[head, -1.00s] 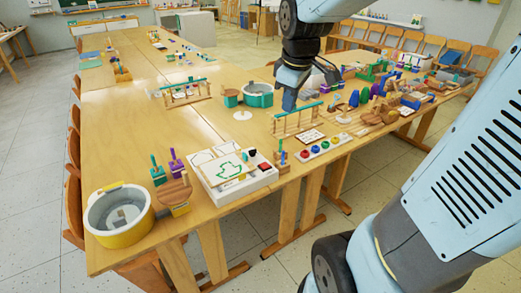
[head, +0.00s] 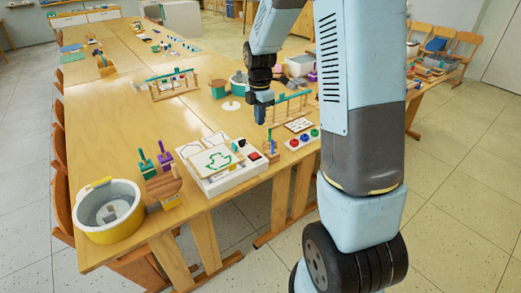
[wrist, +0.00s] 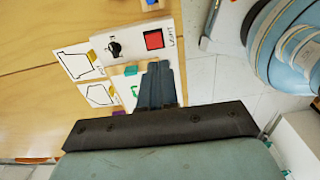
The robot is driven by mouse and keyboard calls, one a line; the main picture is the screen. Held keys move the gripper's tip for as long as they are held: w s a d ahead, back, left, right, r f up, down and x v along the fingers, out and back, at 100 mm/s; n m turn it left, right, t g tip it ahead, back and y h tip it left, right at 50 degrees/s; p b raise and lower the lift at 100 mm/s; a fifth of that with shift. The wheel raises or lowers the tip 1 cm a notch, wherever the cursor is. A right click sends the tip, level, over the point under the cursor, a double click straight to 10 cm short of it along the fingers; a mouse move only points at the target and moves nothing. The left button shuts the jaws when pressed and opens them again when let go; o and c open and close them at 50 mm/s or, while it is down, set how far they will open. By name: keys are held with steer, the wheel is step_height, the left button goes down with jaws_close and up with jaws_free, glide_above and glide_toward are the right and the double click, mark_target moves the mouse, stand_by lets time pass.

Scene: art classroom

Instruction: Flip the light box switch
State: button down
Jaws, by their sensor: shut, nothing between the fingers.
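The light box (head: 228,181) is a white box near the table's front edge, with a sheet bearing a green outline on top. Its red square switch (head: 254,156) is at the right end. In the wrist view the switch (wrist: 154,40) sits on a white panel marked LIGHT, beside a black knob (wrist: 115,47). My gripper (head: 260,118) is shut and empty, pointing down above the table behind the light box's right end. In the wrist view my gripper's closed fingers (wrist: 157,68) lie just below the switch in the picture and cover part of the box.
A yellow and grey bucket (head: 115,236) stands left of the light box, with wooden peg pieces (head: 165,188) between them. A small peg stand (head: 271,152) and a board with coloured knobs (head: 302,138) are on the right. A wooden rack (head: 292,106) stands near my gripper.

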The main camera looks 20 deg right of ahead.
mark_target(260, 155)
stand_by(0.3)
step_height(260, 155, down, 14)
stand_by(0.7)
steer(key=shift+f, duration=0.1)
stand_by(0.5)
steer(key=shift+w+a+r, duration=0.2)
steer(key=shift+w+r, duration=0.15)
steer(key=shift+w, duration=0.3)
step_height(260, 155, up, 14)
steer(key=s, duration=0.2)
steer(key=shift+s+d+f, duration=0.2)
steer(key=shift+s+d, duration=0.05)
steer(key=shift+d, duration=0.1)
steer(key=shift+r, duration=0.1)
stand_by(0.5)
